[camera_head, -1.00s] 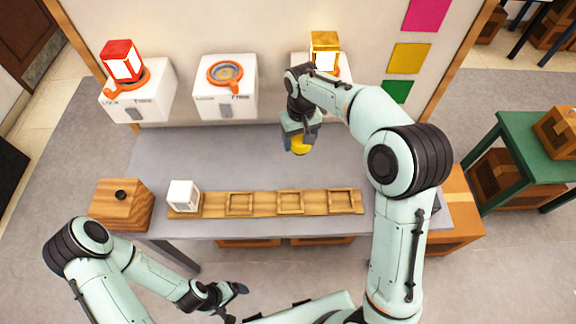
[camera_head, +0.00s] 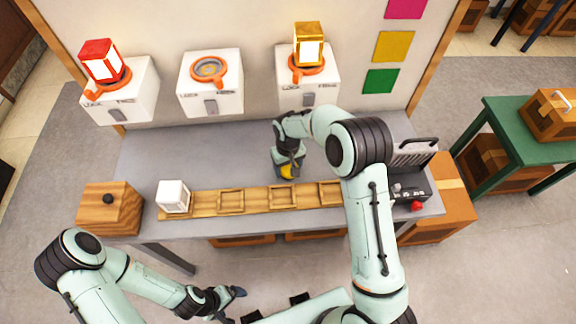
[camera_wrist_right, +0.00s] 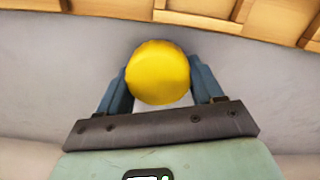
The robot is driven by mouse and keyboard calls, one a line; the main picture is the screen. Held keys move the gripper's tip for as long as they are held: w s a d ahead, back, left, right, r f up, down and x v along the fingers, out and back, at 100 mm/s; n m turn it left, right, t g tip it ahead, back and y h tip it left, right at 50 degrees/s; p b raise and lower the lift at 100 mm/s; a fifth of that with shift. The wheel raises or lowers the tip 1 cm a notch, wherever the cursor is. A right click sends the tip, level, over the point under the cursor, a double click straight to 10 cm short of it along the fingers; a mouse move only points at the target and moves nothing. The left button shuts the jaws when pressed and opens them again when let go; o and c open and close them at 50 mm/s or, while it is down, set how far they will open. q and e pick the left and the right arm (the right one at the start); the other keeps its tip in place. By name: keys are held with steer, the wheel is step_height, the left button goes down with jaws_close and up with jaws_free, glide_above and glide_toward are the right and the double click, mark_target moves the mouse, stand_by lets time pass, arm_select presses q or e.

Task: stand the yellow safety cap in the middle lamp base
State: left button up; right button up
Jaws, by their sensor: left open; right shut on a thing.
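The yellow safety cap (camera_wrist_right: 158,72) is held between the two fingers of my right gripper (camera_wrist_right: 160,88) in the right wrist view. In the head view my right gripper (camera_head: 288,168) holds the cap (camera_head: 288,171) over the grey table, just behind the wooden rack. The middle lamp base (camera_head: 211,84) is a white box on the wall with an orange ring (camera_head: 210,69) and no lamp in it. It is up and left of my right gripper. My left gripper (camera_head: 228,302) is open and empty in front of the table.
A red lamp (camera_head: 102,61) stands in the left base and a yellow lamp (camera_head: 309,44) in the right base. A white lamp (camera_head: 173,197) sits at the left end of the wooden rack (camera_head: 257,199).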

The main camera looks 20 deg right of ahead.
steer(key=shift+f, duration=0.2)
steer(key=o, duration=1.1)
steer(key=shift+r, duration=0.1)
